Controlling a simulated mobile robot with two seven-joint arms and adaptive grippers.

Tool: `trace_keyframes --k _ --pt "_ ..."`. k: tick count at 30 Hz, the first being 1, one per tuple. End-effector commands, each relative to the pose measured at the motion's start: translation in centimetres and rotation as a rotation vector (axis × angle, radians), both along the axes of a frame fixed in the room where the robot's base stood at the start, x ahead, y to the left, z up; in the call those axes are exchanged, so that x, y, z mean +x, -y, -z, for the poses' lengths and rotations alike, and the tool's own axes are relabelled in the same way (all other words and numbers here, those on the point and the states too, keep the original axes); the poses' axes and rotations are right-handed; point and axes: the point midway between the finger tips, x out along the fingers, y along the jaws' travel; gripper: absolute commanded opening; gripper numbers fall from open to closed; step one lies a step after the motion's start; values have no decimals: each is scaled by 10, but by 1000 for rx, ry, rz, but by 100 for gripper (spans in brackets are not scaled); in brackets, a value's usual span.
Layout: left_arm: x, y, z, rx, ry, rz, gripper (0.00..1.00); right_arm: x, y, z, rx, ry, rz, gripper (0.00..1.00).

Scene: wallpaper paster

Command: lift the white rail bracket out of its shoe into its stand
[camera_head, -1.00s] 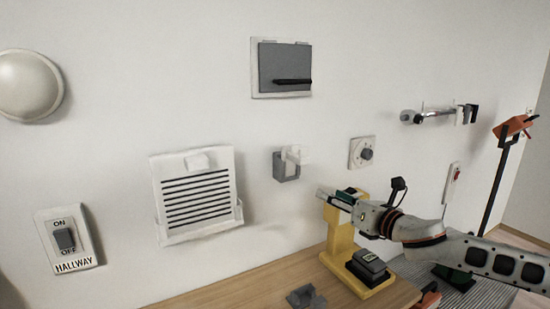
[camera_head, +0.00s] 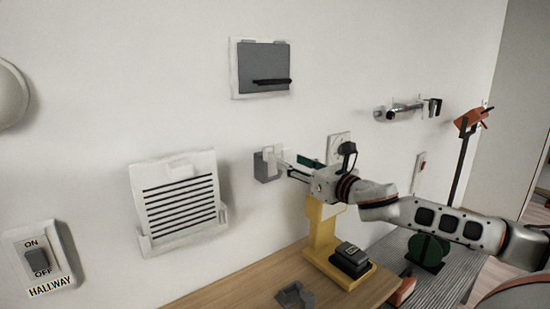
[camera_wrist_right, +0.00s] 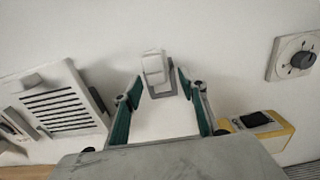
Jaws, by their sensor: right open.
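The white rail bracket (camera_head: 272,155) sits in its grey shoe (camera_head: 266,172) on the wall. In the right wrist view the bracket (camera_wrist_right: 154,66) stands upright ahead, with the shoe (camera_wrist_right: 162,90) showing below and behind it. My right gripper (camera_head: 289,164) is open just right of the bracket in the head view. In the wrist view its two green-padded fingers (camera_wrist_right: 160,80) are spread to either side of the bracket, and I see no contact. A small grey piece (camera_head: 294,295) on the bench may be the stand; I cannot tell. My left gripper is out of view.
A yellow holder (camera_head: 320,232) with a dark block (camera_head: 350,258) stands on the wooden bench (camera_head: 235,290) below my right arm. A louvred vent (camera_head: 180,200) is left of the bracket and a dial (camera_head: 338,146) right of it. A grey-flapped box (camera_head: 262,66) hangs above.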

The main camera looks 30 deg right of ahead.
Motion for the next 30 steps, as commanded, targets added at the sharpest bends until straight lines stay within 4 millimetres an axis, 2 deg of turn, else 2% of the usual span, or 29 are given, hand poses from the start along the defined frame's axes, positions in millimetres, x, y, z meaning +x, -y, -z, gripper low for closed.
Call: trace_keyframes --k 7,18,27,28,30 --pt "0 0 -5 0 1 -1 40 9 -3 -2 4 2 -1 42" --pt "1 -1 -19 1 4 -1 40 49 -9 -2 3 0 -1 42" --pt "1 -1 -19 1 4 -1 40 53 -10 0 -1 -1 -1 42" --pt "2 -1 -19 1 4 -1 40 53 -10 0 -1 -1 -1 39" --pt "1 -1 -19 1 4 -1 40 53 -10 0 -1 -1 -1 21"
